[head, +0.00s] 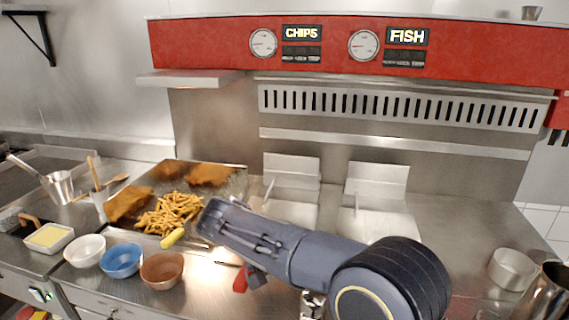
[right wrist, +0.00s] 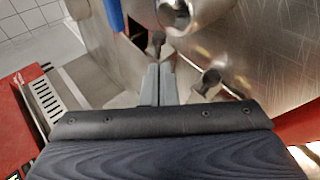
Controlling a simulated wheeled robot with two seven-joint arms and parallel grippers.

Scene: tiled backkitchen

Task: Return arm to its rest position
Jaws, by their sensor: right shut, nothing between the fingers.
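My right arm comes in from the lower right of the head view and reaches left over the counter. Its dark grey gripper end (head: 240,228) hangs beside the fries tray; its fingertips are hard to make out there. In the right wrist view the two grey fingers of my right gripper (right wrist: 159,84) lie together, shut and empty. My left arm and gripper are not in view.
A tray holds fries (head: 168,213) and browned food. White (head: 85,250), blue (head: 121,260) and brown (head: 162,269) bowls stand in front. Yellow (head: 172,238) and red (head: 240,280) handles lie near my arm. A metal bowl (head: 512,268) stands at right.

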